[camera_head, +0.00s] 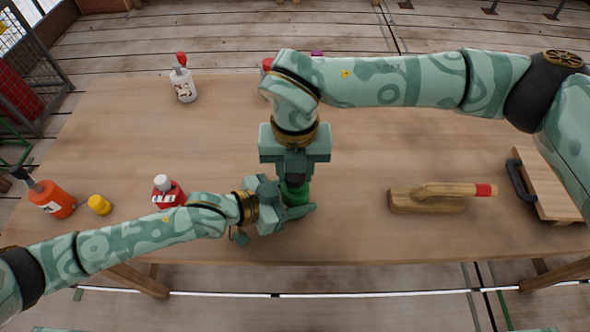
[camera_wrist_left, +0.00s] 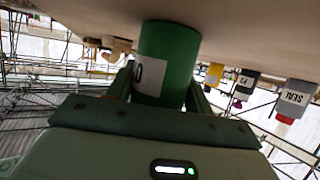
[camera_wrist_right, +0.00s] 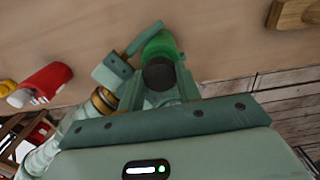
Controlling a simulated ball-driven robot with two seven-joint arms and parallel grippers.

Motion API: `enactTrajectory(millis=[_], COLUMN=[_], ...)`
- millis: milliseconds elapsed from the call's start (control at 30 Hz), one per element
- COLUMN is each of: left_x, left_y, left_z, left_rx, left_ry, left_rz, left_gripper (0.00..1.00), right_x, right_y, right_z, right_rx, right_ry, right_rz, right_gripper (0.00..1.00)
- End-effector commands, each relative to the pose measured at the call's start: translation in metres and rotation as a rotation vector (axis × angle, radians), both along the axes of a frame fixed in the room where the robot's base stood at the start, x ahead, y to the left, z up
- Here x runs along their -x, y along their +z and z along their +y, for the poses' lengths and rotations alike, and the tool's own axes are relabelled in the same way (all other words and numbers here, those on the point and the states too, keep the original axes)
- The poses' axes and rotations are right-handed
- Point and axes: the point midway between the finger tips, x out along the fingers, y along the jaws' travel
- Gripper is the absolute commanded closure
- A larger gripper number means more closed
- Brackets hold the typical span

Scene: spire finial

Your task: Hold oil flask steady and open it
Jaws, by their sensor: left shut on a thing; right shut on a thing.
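The oil flask (camera_head: 296,193) is a green cylinder standing upright near the table's front edge, mostly hidden by my grippers in the head view. In the left wrist view, the flask (camera_wrist_left: 168,55) shows a white label with part of its lettering visible. My left gripper (camera_head: 293,203) is shut around the flask's body from the left side. My right gripper (camera_head: 295,180) comes down from above and is shut on the flask's dark cap (camera_wrist_right: 158,74). The cap appears seated on the flask; whether it has turned cannot be told.
A red bottle (camera_head: 168,196) stands left of my left gripper. An orange bottle (camera_head: 55,203) and a yellow object (camera_head: 99,205) are farther left. A white bottle (camera_head: 185,88) stands behind. A wooden float (camera_head: 425,203) and a handled board (camera_head: 550,190) lie right. My right arm hides things behind it.

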Motion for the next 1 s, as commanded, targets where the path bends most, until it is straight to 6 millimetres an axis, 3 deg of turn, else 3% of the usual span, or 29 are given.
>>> enactTrajectory(millis=[400, 700, 933, 967, 1000], left_x=[0.0, 0.0, 0.0, 0.0, 0.0], left_y=[0.0, 0.0, 0.0, 0.0, 0.0], left_z=[0.0, 0.0, 0.0, 0.0, 0.0], left_rx=[0.0, 0.0, 0.001, 0.001, 0.0], left_ry=[0.0, 0.0, 0.0, 0.0, 0.0], left_rz=[0.0, 0.0, 0.0, 0.0, 0.0], left_gripper=[1.0, 1.0, 1.0, 0.4, 0.29], right_x=[0.0, -0.001, 0.0, 0.0, 0.0], right_y=[0.004, 0.039, 0.042, 0.042, 0.042], right_z=[0.0, 0.0, 0.0, 0.0, 0.0], right_rx=[0.0, 0.001, 0.001, 0.001, 0.001], right_ry=[0.0, 0.0, 0.0, 0.0, 0.0], right_rz=[0.0, -0.002, 0.001, 0.001, 0.001], right_gripper=[0.94, 0.94, 0.94, 0.94, 0.94])
